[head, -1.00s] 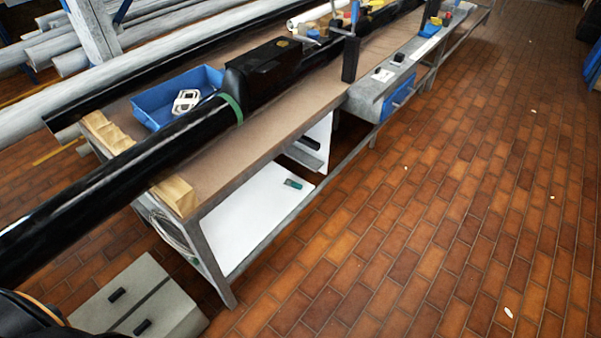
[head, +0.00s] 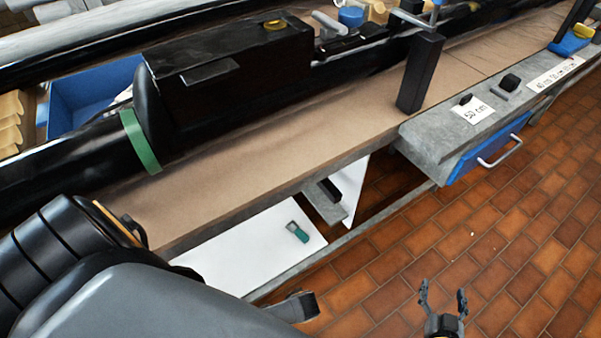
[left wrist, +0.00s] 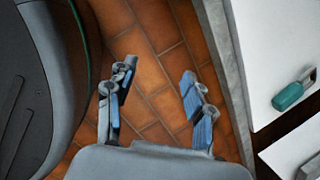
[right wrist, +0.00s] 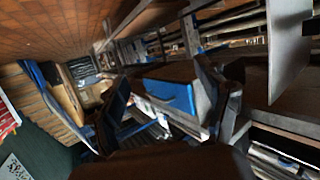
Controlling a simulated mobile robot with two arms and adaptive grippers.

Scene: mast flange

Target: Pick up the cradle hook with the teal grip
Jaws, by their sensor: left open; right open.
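The cradle hook with the teal grip (head: 298,232) lies on the white lower shelf (head: 245,252) under the bench. In the left wrist view its teal grip (left wrist: 290,94) shows at the right edge, with a pale metal end pointing up. My left gripper (left wrist: 155,105) is open and empty over the floor tiles, to the left of the shelf edge and apart from the hook. In the head view my left arm hides most of it. My right gripper (head: 443,293) is open and empty above the floor at the bottom right. It also shows open in the right wrist view (right wrist: 162,85).
The brown bench top (head: 290,140) overhangs the shelf. A long black mast (head: 80,163) with a green band lies along it. A grey unit with a blue drawer (head: 490,150) hangs off the bench's front. The tiled floor at right is clear.

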